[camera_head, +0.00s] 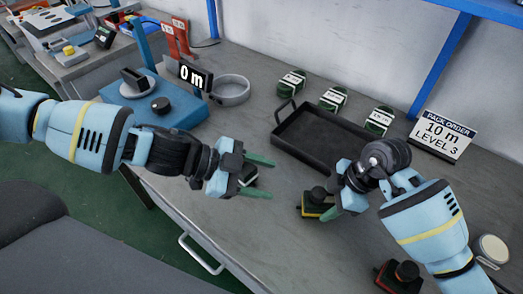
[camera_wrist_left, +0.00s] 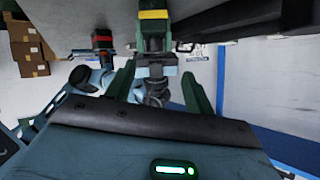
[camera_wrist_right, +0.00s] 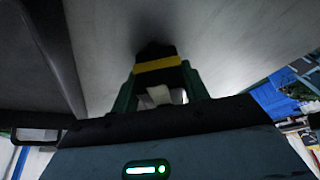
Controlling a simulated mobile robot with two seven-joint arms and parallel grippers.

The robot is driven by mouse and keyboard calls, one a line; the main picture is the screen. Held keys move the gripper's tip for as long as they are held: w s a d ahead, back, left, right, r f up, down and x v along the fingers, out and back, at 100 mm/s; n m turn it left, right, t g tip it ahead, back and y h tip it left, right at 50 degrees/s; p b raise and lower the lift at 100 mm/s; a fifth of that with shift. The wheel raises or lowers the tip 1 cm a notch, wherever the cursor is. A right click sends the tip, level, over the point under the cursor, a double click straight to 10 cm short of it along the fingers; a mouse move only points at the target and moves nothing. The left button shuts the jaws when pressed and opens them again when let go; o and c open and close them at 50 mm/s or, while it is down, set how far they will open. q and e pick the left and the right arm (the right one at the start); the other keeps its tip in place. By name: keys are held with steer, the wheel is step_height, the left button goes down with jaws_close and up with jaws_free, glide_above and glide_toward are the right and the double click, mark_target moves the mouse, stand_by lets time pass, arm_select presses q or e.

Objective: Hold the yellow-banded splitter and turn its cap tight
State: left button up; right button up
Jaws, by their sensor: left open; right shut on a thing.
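The yellow-banded splitter (camera_head: 314,204) stands on the grey bench with its dark cap on top. My right gripper (camera_head: 340,203) is shut on it from the right. In the right wrist view the splitter's yellow band (camera_wrist_right: 157,64) shows between the fingers. My left gripper (camera_head: 259,178) is open to the left of the splitter, apart from it, its fingers pointing right. In the left wrist view the splitter (camera_wrist_left: 153,29) is ahead, beyond the fingertips. A small dark thing shows between the left fingers in the head view; I cannot tell whether it lies on the bench below.
A red-banded splitter (camera_head: 399,276) stands near the front right, by a round tin (camera_head: 492,248). A black tray (camera_head: 286,147) lies behind the grippers, with several green-and-white packs (camera_head: 333,98) beyond. A blue device (camera_head: 160,107) and grey dish (camera_head: 231,91) stand back left. An order sign (camera_head: 441,135) stands right.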

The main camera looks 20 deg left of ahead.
arm_select(q)
steer(key=w+a+m+t, duration=0.2)
steer(key=w+m+t, duration=0.3)
steer(key=m, duration=0.8)
steer(key=shift+w+a+f+m+t+y, duration=0.15)
steer(key=shift+w+f+m+t+y, duration=0.2)
steer(key=shift+w, duration=0.55)
steer(key=shift+r, duration=0.1)
